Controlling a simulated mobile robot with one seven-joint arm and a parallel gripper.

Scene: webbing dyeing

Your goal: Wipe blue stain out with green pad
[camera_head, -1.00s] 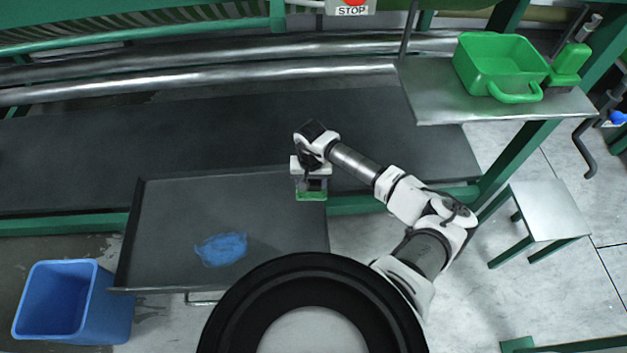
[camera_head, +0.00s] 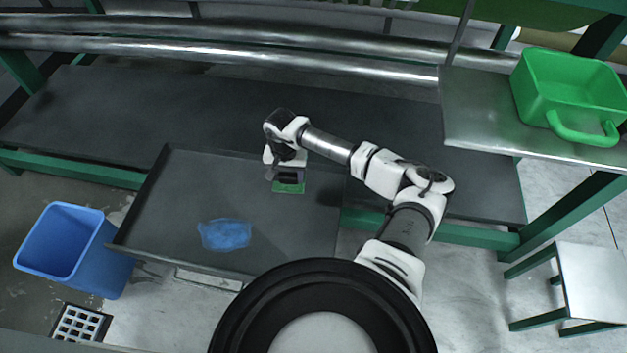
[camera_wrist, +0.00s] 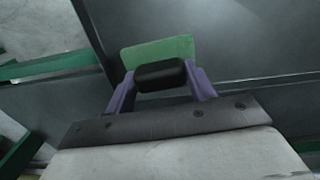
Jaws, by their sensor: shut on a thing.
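A blue stain (camera_head: 226,234) lies on the dark grey tray (camera_head: 180,185), a little left of the tray's middle. My gripper (camera_head: 288,178) is above the right part of the tray, to the right of and farther back than the stain. It is shut on the black handle (camera_wrist: 160,75) of the green pad (camera_head: 289,188). The pad also shows in the wrist view (camera_wrist: 158,50), beyond the purple fingers. I cannot tell how high the pad is above the tray. The stain is not visible in the wrist view.
A blue bin (camera_head: 72,250) stands on the floor left of the tray. A green container with a handle (camera_head: 570,95) sits on a metal shelf (camera_head: 480,120) at the right. A small stool (camera_head: 590,285) stands below it. The tray has a raised rim.

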